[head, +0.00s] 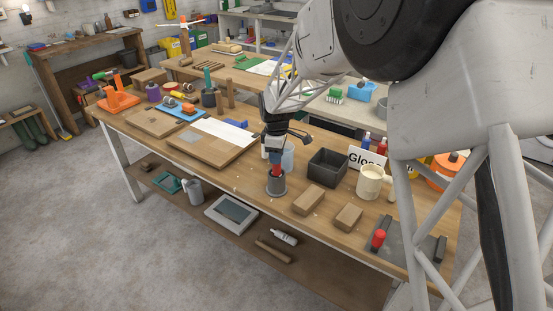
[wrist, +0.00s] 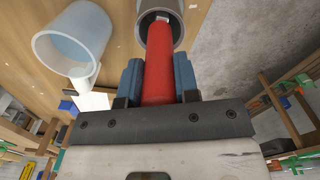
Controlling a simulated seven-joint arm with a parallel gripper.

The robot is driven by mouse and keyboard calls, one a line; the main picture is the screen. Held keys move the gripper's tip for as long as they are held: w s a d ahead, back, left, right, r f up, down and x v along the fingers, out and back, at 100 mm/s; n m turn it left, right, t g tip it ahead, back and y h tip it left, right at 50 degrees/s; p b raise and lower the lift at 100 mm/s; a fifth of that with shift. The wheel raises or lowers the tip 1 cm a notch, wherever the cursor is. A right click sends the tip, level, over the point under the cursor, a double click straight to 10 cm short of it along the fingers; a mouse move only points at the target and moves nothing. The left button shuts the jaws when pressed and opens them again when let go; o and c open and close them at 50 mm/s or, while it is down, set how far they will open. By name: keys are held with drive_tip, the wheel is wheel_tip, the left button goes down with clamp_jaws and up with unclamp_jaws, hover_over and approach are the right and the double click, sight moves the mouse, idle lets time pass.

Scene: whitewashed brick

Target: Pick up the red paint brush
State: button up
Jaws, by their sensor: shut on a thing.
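The red paint brush (wrist: 160,70) shows in the wrist view as a thick red handle between the two blue fingers of my gripper (wrist: 159,82). The fingers are shut on it. Its far end reaches the mouth of a grey cup (wrist: 178,8); the tip looks pale there. In the head view my gripper (head: 275,158) points down over the grey cup (head: 276,187), and a little of the red brush (head: 275,171) shows between fingers and cup. I cannot tell how far the brush sits inside the cup.
A bluish-white cup (wrist: 72,38) stands close beside the grey one. On the workbench (head: 245,185) are a black open box (head: 328,168), a cream mug (head: 371,182), wooden blocks (head: 308,200), a "Gloss" sign (head: 362,159) and a red-knobbed tool (head: 378,239). A board with paper (head: 205,146) lies left.

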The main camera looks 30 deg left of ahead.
drive_tip(key=shift+r, duration=4.8)
